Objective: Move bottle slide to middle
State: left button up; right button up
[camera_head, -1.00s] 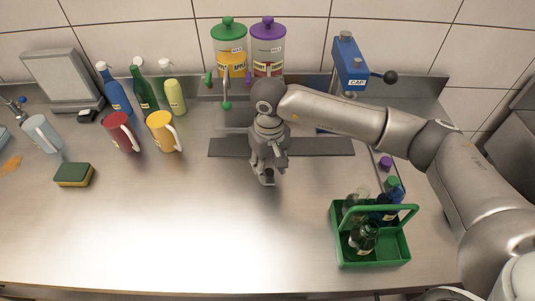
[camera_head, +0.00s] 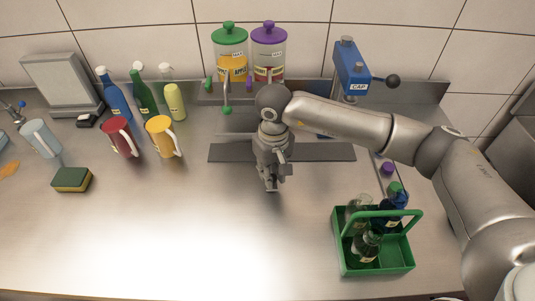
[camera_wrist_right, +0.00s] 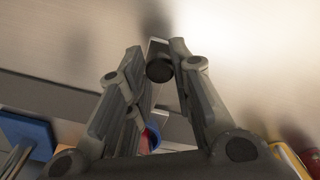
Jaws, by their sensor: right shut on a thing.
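The dark track of the bottle slide (camera_head: 325,152) runs left to right along the counter below the two dispensers. My right gripper (camera_head: 271,186) points down in front of the middle of this track. In the right wrist view my right gripper (camera_wrist_right: 160,52) is shut on a dark round knob (camera_wrist_right: 158,71) between its fingertips. The knob appears to belong to the bottle slide; my arm and gripper hide the rest of the carriage in the head view. My left gripper is not in view.
A green-lidded dispenser (camera_head: 230,38) and a purple-lidded one (camera_head: 269,38) stand behind the track. A blue cap press (camera_head: 350,68) is at the back right. A green crate (camera_head: 345,262) holds bottles at the front right. Red (camera_head: 121,138) and yellow (camera_head: 160,138) mugs stand left.

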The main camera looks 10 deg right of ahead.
jog(key=shift+s+d+b, duration=0.2)
jog(key=shift+d+b, duration=0.1)
jog(key=shift+d, duration=0.6)
jog(key=shift+s+d+b, duration=0.15)
jog(key=shift+d+b, duration=0.15)
jog(key=shift+d, duration=0.6)
jog(key=shift+s+d+b, duration=0.2)
jog(key=shift+d+b, duration=0.1)
jog(key=shift+d, duration=0.6)
jog(key=shift+s+d+f+b, duration=0.15)
jog(key=shift+d+b, duration=0.35)
jog(key=shift+d, duration=0.3)
jog(key=shift+s+d+b, duration=0.2)
jog(key=shift+d+b, duration=0.15)
jog(key=shift+d, duration=0.6)
jog(key=shift+a, duration=0.1)
jog(key=o, duration=0.9)
jog(key=shift+r, duration=0.25)
notch_tip(320, 180, up, 12)
jog(key=shift+f, duration=0.1)
